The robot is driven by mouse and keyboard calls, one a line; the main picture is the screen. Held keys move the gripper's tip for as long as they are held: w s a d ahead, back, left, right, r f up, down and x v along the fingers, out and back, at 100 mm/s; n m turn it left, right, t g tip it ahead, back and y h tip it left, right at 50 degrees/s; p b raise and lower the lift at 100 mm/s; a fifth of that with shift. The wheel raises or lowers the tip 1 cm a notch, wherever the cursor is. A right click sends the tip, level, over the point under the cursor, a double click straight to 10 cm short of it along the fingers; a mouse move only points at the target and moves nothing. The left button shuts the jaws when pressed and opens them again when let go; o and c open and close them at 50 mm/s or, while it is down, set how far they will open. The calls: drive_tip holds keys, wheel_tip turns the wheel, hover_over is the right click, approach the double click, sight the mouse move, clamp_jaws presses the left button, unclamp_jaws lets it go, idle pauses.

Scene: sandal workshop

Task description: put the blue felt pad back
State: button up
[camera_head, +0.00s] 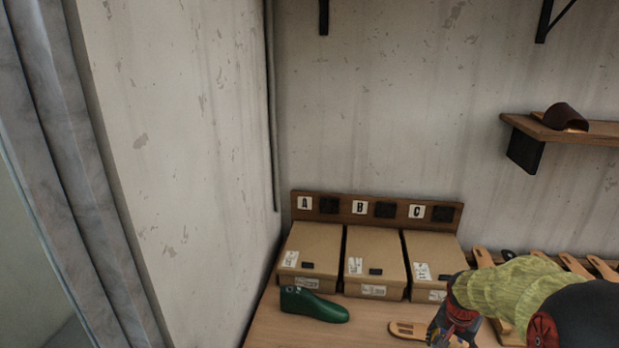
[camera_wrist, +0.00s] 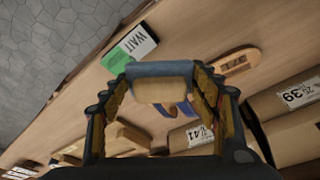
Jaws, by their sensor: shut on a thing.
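My gripper (camera_head: 440,334) is low at the bottom right of the head view, over the bench. In the wrist view my gripper (camera_wrist: 162,88) has its two fingers shut on the blue felt pad (camera_wrist: 160,70), which shows a blue strip along the top of a pale tan body. The held thing is above the wooden bench top. Its underside and the far side of the grip are hidden. A bit of blue (camera_wrist: 184,108) also shows between the fingers; I cannot tell whether it belongs to the pad.
Cardboard boxes (camera_head: 310,250) stand against a board (camera_head: 345,212) lettered A, B, C. A green shoe last (camera_head: 313,305) lies before them. A wooden sole (camera_wrist: 238,62) and a green-and-white WAIT card (camera_wrist: 130,48) lie on the bench (camera_wrist: 203,30). More soles (camera_head: 575,264) are at right.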

drive_tip(key=w+a+n, duration=0.2)
drive_tip(key=a, duration=0.1)
drive_tip(key=w+a+f+n+y, duration=0.1)
drive_tip(key=w+a+n, duration=0.1)
drive_tip(key=a+n, duration=0.1)
drive_tip(key=w+a+f+n, duration=0.1)
drive_tip(key=w+a+n, duration=0.1)
drive_tip(key=a, duration=0.3)
drive_tip(key=shift+w+f+t+y, duration=0.2)
drive_tip(key=shift+w+t+y, duration=0.15)
drive_tip(key=shift+w, duration=0.25)
drive_tip(key=a, duration=0.3)
drive_tip(key=w+a+f+n, duration=0.1)
drive_tip(key=a, duration=0.3)
drive_tip(key=a+f+n+b, duration=0.1)
drive_tip(key=a, duration=0.2)
drive_tip(key=shift+w+a+f, duration=0.2)
drive_tip(key=shift+a+f, duration=0.05)
drive_tip(key=shift+a, duration=0.15)
drive_tip(key=shift+a+n, duration=0.3)
drive_tip(key=shift+a, duration=0.1)
